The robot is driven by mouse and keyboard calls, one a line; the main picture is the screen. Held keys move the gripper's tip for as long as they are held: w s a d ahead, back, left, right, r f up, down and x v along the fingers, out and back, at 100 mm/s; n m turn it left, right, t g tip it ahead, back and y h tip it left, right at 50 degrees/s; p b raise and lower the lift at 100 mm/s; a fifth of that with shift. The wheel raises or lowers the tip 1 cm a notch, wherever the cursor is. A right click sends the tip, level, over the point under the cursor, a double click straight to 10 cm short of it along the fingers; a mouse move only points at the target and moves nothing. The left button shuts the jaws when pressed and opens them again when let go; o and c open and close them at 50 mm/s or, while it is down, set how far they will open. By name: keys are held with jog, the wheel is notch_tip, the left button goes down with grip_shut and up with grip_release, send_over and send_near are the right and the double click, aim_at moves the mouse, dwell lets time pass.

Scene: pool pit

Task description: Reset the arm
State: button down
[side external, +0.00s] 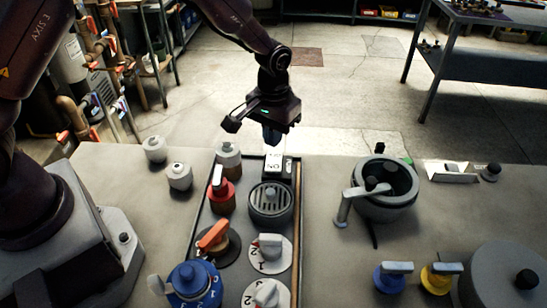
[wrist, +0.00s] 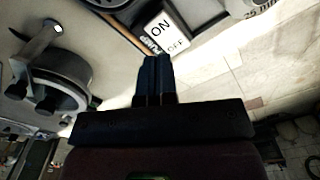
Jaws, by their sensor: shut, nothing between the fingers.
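My gripper (side external: 272,136) hangs in the air above the far end of the long tray of fittings, near the work surface's far edge. It is shut, with no object between the fingers. In the wrist view its two dark fingers (wrist: 154,80) lie side by side and point toward a white ON/OFF switch (wrist: 166,34). The same switch shows in the side view (side external: 274,165) just below the fingertips, and the fingers look apart from it, though the exact gap is hard to tell.
The tray (side external: 299,225) holds a round drain (side external: 270,203), a red-handled valve (side external: 221,190), an orange-handled valve (side external: 214,238) and numbered knobs. A grey pot-like housing (side external: 385,205) stands to the right. A blue valve (side external: 194,283) is at the front. Pipes stand at left; open floor lies beyond.

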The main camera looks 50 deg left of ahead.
dwell(0.3)
jog(key=shift+s, duration=0.2)
jog(key=s+a+r+m+t, duration=0.1)
jog(key=s+a+r+t, duration=0.1)
jog(key=s+r, duration=0.9)
jog(key=s+a+r+m+t, duration=0.2)
jog(key=s+a+r+t, duration=0.1)
jog(key=s+r, duration=0.8)
notch_tip(320, 180, up, 2)
jog(key=shift+s+a+r+t, duration=0.1)
jog(key=shift+s+a+t, duration=0.25)
jog(key=shift+a, duration=0.35)
